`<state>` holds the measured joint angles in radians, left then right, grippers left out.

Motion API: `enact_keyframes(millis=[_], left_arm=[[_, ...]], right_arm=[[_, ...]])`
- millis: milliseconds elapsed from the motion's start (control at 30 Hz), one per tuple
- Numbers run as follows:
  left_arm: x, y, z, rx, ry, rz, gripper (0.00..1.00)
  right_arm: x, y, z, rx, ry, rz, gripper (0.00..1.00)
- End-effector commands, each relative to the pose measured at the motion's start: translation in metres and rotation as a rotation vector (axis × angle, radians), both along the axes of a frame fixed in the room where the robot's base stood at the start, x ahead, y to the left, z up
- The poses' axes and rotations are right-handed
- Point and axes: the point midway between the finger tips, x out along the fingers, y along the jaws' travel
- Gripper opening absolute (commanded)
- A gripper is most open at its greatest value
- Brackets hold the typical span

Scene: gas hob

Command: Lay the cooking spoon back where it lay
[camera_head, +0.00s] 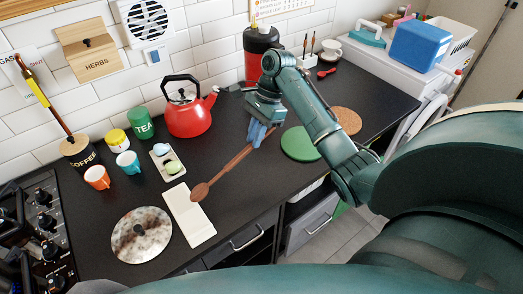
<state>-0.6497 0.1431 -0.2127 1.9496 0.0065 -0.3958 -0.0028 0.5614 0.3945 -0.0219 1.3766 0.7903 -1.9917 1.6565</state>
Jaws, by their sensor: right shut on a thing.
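The brown wooden cooking spoon (226,169) slants across the black worktop, its bowl at the lower left and its handle at the upper right. My right gripper (257,134), with blue fingers pointing down, is shut on the handle's upper end. The bowl overlaps the right edge of a long white rest (185,223) in the picture; I cannot tell whether it touches it. The handle's end is partly hidden by the fingers. My left gripper is not in view.
A small tray with two egg-like things (161,149), a red kettle (190,118), mugs and tins stand behind. Green (299,144) and cork (346,121) round mats lie right. The worktop's front edge is near the spoon.

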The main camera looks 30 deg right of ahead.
Motion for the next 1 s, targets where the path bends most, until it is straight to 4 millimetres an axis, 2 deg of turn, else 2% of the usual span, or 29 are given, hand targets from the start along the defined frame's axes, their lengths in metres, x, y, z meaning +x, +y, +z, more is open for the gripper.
enact_keyframes(millis=[200, 300, 400, 667, 1000], left_arm=[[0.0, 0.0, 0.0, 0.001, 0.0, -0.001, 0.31], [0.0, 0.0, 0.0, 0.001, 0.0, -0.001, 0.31], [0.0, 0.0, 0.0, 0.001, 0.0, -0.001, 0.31], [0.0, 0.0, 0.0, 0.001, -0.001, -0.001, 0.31], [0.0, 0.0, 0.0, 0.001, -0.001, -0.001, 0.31]], right_arm=[[-0.001, -0.013, -0.047, 0.248, -0.08, -0.573, 0.0], [0.0, -0.017, -0.062, 0.31, -0.14, -0.743, 0.0], [0.0, -0.019, -0.071, 0.345, -0.183, -0.84, 0.0], [0.002, -0.02, -0.082, 0.362, -0.212, -0.898, 0.0], [0.001, -0.02, -0.108, 0.36, -0.209, -0.895, 0.0]])
